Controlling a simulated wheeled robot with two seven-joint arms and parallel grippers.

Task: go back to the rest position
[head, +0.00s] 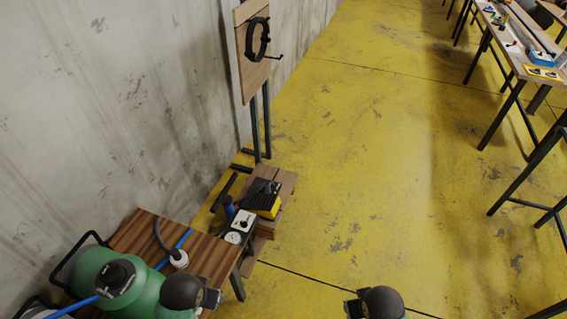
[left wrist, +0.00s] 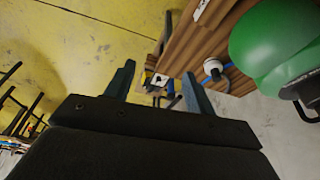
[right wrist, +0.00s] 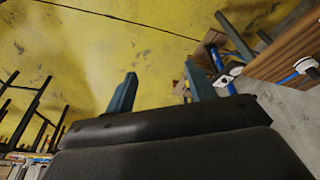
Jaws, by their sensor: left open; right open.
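My left gripper (left wrist: 156,78) shows in the left wrist view with its two dark fingers apart and nothing between them. The wooden table lies in the background beyond its fingers. My right gripper (right wrist: 161,74) shows in the right wrist view, also open and empty, with yellow floor behind the fingers. In the head view only dark rounded parts of my two arms show at the bottom edge; the fingers cannot be made out there.
A wooden table (head: 142,234) with a green tank (head: 95,266) and a blue hose stands at the lower left by the wall. A low stand beyond it bears a yellow-black device (head: 265,204). Worktables (head: 520,62) stand at right. The middle floor (head: 370,150) is clear.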

